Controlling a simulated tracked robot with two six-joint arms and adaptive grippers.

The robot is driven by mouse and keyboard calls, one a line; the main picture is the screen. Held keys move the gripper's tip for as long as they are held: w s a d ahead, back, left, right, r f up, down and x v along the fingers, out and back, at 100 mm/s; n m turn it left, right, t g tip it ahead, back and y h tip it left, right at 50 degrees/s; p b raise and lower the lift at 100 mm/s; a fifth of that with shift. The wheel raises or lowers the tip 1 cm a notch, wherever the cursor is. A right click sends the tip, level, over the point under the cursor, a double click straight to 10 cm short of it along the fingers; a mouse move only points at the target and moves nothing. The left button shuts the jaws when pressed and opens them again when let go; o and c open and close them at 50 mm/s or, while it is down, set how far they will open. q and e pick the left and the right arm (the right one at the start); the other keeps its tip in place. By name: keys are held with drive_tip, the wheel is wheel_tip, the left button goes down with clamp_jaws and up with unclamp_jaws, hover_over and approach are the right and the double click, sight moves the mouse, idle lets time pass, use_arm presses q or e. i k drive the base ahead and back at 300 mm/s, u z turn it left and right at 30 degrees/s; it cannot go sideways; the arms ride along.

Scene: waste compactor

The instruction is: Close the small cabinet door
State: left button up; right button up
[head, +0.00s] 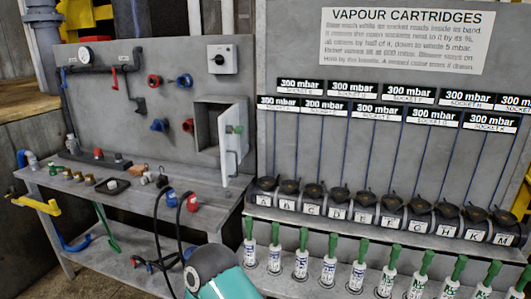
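The small cabinet (206,131) is a grey box set in the upright grey panel above the left workbench, and its dark inside shows. Its light grey door (233,153) stands open at the right side of the opening and sticks out toward me over the bench. A small green part (237,130) sits on the upper part of the door. Neither of my grippers is in view. A teal and dark grey arm part of mine rises at the bottom edge, in front of the bench and well below the door.
The workbench (120,205) holds small fittings, with red and blue connectors (192,203) on dark cables near its right end. A row of cartridge sockets (365,206) and several green-topped bottles (329,262) stand to the right. Space directly before the door looks clear.

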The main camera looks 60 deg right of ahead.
sight(230, 142)
drive_tip(key=z, duration=0.25)
drive_tip(key=k, duration=0.2)
drive_tip(key=z, duration=0.85)
drive_tip(key=i, duration=0.3)
drive_tip(key=z, duration=0.55)
drive_tip(key=i, duration=0.7)
drive_tip(key=u, duration=0.2)
drive_tip(key=k, duration=0.9)
drive_tip(key=z, duration=0.2)
drive_tip(key=i, duration=0.9)
drive_tip(key=u, duration=0.1)
